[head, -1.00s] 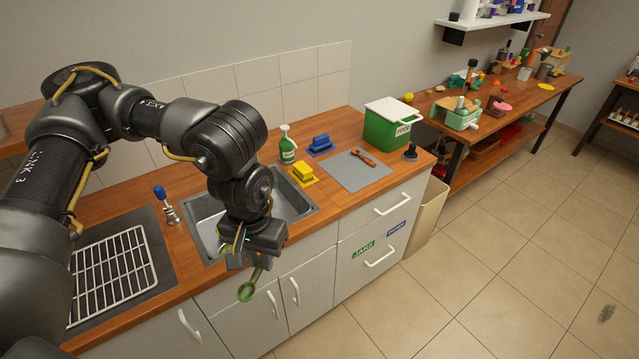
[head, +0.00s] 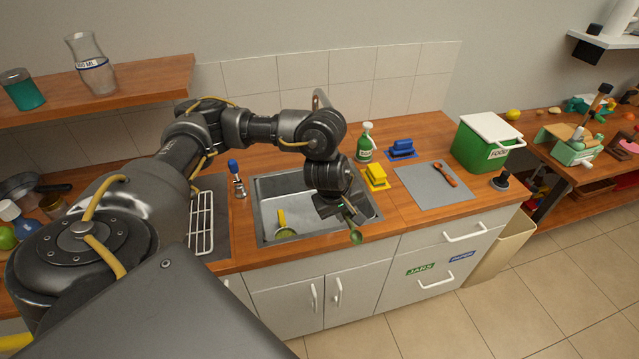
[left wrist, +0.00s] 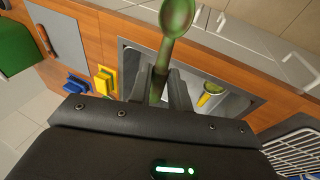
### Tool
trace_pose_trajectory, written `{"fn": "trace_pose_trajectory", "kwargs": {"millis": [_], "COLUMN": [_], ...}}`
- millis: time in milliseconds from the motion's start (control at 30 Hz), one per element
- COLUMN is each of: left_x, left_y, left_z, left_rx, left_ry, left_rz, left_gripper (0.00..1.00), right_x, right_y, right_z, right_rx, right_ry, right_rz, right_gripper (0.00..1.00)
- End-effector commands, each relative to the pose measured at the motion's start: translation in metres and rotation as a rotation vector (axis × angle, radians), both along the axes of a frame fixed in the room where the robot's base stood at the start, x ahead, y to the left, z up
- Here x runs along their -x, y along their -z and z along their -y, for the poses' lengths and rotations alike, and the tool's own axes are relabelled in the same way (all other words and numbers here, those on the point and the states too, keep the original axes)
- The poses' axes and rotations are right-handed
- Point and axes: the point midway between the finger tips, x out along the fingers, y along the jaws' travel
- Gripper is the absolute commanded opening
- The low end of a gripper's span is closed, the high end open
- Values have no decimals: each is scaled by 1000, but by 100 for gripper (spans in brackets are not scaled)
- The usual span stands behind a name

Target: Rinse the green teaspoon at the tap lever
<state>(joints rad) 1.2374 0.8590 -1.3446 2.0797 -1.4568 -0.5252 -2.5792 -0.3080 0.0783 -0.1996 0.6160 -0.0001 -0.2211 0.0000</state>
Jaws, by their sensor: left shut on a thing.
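My left gripper (head: 342,208) is shut on the green teaspoon (head: 356,238), over the front right part of the sink (head: 268,195). The spoon's bowl hangs out near the sink's front edge. In the left wrist view the spoon (left wrist: 176,20) sticks out from between the fingers (left wrist: 160,92), bowl outward. A lever with a blue knob (head: 234,167) and metal base stands on the counter left of the sink, apart from the gripper; it looks like the tap lever. A grey curved pipe (head: 320,98), perhaps the spout, shows behind my arm. My right gripper is not in view.
A yellow-handled green thing (head: 283,222) lies in the sink. A rack (head: 201,222) lies left. A grey mat (head: 425,190) holds a red-handled tool.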

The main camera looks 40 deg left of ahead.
Motion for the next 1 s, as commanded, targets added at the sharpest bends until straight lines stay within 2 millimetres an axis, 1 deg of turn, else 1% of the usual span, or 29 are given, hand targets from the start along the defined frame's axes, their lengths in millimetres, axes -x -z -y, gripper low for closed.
{"fn": "trace_pose_trajectory", "kwargs": {"millis": [33,100,200,300,433,667,833,1000], "left_x": [-1,-4,-7,-7,-8,-11,-22,-39], "left_y": [8,16,22,26,26,28,33,37], "left_z": [-19,-42,-67,-82,-91,-93,-95,-99], "left_rx": [1,0,-5,-9,-11,-12,-11,-12], "left_ry": [-86,-188,-290,-350,-382,-385,-384,-384], "left_rz": [19,54,93,117,131,134,133,133], "left_gripper": [0,0,0,0,0,0,0,0], "right_x": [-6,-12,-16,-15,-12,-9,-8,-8], "right_y": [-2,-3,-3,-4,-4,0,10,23], "right_z": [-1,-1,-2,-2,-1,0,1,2], "right_rx": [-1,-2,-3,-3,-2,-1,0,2], "right_ry": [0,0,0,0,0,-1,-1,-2], "right_rz": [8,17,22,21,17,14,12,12], "right_gripper": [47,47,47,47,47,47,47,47]}}
